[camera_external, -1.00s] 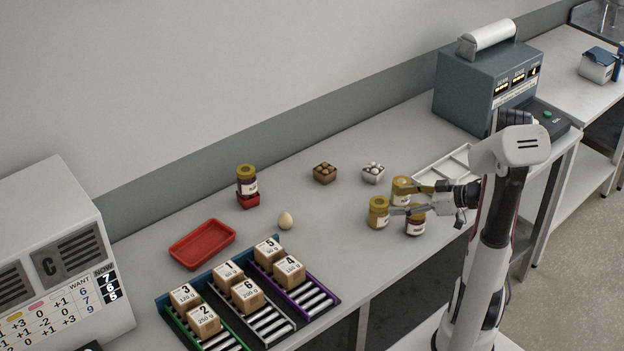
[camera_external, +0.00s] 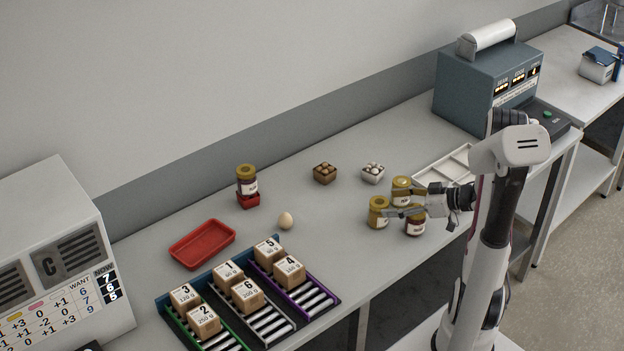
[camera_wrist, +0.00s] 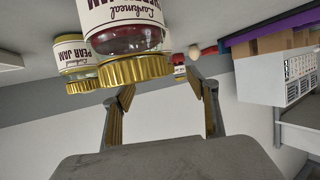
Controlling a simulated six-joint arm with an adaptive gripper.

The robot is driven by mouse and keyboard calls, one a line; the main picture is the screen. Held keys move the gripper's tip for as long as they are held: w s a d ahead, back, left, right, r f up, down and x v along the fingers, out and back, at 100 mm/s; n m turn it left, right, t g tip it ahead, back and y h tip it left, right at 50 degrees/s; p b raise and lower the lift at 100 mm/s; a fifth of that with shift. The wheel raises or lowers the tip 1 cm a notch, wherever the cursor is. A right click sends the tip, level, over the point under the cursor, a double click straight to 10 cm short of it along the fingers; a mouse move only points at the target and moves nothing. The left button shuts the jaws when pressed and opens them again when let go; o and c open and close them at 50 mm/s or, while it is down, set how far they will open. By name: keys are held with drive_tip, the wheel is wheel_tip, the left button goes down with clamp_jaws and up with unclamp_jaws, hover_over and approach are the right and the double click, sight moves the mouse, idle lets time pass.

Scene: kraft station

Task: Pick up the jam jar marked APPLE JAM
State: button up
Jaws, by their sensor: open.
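Three gold-lidded jars stand close together on the bench in the external view: a back jar (camera_external: 401,188), a left jar (camera_external: 378,213) and a front jar (camera_external: 415,226) with dark contents. My gripper (camera_external: 404,203) is open among them, its fingers partly overlapping the jars. In the wrist view, which is upside down, a jar with dark red contents (camera_wrist: 132,40) is close, and a jar marked PEAR JAM (camera_wrist: 75,50) stands to its left. My gripper's fingertips (camera_wrist: 162,92) are apart with nothing held. No APPLE JAM label is readable.
Another gold-lidded jar (camera_external: 246,181) stands in a small red holder. A red tray (camera_external: 202,245), an egg (camera_external: 286,221) and numbered boxes (camera_external: 240,290) are at left. Two small cartons (camera_external: 325,173) stand behind. A white tray (camera_external: 447,165) lies beside the grey machine (camera_external: 485,85).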

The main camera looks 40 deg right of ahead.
sight(385, 203)
drive_tip(key=shift+w, duration=0.15)
drive_tip(key=shift+x, duration=2.55)
drive_tip(key=shift+d+f, duration=0.1)
drive_tip(key=c, duration=1.5)
